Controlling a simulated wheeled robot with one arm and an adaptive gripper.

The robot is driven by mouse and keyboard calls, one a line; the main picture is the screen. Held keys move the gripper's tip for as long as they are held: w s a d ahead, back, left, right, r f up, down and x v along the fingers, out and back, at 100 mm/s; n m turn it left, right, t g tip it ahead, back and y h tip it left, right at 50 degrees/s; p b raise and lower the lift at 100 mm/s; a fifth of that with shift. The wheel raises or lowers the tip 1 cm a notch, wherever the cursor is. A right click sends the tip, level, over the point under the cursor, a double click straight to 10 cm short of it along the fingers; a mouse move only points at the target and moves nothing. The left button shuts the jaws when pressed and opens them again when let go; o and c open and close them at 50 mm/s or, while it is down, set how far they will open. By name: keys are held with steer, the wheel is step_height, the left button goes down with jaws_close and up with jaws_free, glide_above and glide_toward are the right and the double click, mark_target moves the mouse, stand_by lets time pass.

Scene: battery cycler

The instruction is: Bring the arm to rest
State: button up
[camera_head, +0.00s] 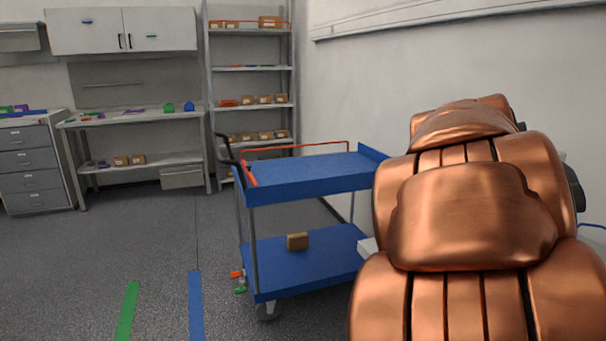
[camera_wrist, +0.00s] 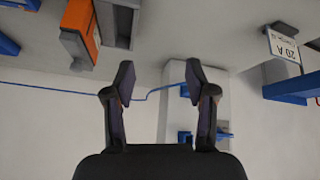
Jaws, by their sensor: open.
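My gripper (camera_wrist: 158,85) shows in the wrist view with its two dark fingers spread apart. It is open and nothing is between the fingers. Behind it is a pale surface with a blue cable (camera_wrist: 60,88) running across. My copper-coloured arm fills the right side of the head view and is bent close to the camera. The gripper itself does not show in the head view.
A blue two-tier cart (camera_head: 300,178) stands left of my arm, with a small brown box (camera_head: 297,241) on its lower shelf. A shelf rack (camera_head: 250,68) and workbench (camera_head: 150,118) stand behind. An orange-and-grey device (camera_wrist: 80,28) shows in the wrist view. Floor at left is clear.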

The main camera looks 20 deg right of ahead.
steer(key=s+a+f+n+g+y+b, duration=0.15)
steer(key=a+f+n, duration=0.25)
steer(key=a+f, duration=0.5)
steer(key=s+a+f+n+y+b, duration=0.3)
steer(key=a+f+n, duration=0.1)
steer(key=a+f, duration=0.5)
steer(key=s+a+f+n+g+y+b, duration=0.25)
steer(key=s+a+f+n, duration=0.35)
steer(key=s+a+f, duration=0.35)
step_height(320, 180, up, 22)
steer(key=t+p, duration=0.1)
steer(key=p, duration=2)
steer(key=shift+s+a+h, duration=0.3)
